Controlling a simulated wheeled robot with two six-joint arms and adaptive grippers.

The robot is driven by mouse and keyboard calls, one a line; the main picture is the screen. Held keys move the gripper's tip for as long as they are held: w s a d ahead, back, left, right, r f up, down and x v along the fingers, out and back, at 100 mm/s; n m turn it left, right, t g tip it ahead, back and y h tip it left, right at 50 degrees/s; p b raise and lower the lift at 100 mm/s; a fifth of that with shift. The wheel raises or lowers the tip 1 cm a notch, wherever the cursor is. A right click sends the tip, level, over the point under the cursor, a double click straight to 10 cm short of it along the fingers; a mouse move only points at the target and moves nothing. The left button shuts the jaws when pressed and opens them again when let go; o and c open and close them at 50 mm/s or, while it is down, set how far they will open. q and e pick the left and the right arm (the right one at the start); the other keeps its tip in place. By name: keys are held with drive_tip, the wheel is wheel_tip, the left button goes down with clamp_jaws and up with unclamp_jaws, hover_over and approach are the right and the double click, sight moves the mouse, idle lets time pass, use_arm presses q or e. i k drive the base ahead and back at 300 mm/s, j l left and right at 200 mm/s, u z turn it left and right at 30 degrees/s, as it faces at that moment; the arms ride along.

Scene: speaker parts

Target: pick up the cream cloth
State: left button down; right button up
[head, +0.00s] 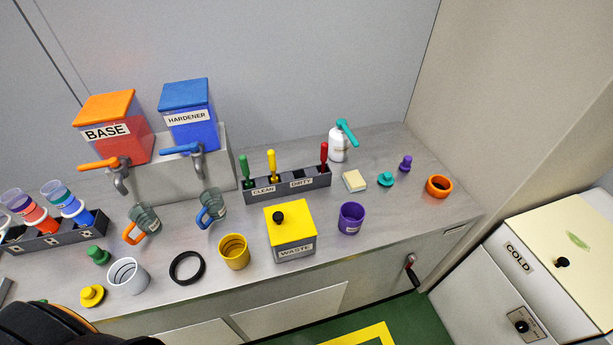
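The cream cloth (355,181) looks like a small folded, block-shaped pad. It lies flat on the grey counter (330,262) right of the middle, in front of the spray bottle and just left of a teal piece. Its whole top shows, and nothing covers it. Neither of my grippers is in the head view. A dark rounded part with orange edging at the bottom left seems to be part of my own arm.
Near the cloth are a dark tool rack (287,183), a white bottle (338,146) with teal top, a teal piece (386,179), a purple cup (350,218) and a yellow-lidded waste box (290,229). Some bare counter lies in front of the cloth.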

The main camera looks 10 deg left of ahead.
sight(354, 182)
drive_tip(key=i+l+u, duration=0.15)
drive_tip(key=l+u, duration=1.35)
drive_tip(key=k+l, duration=0.05)
drive_tip(key=l, duration=0.05)
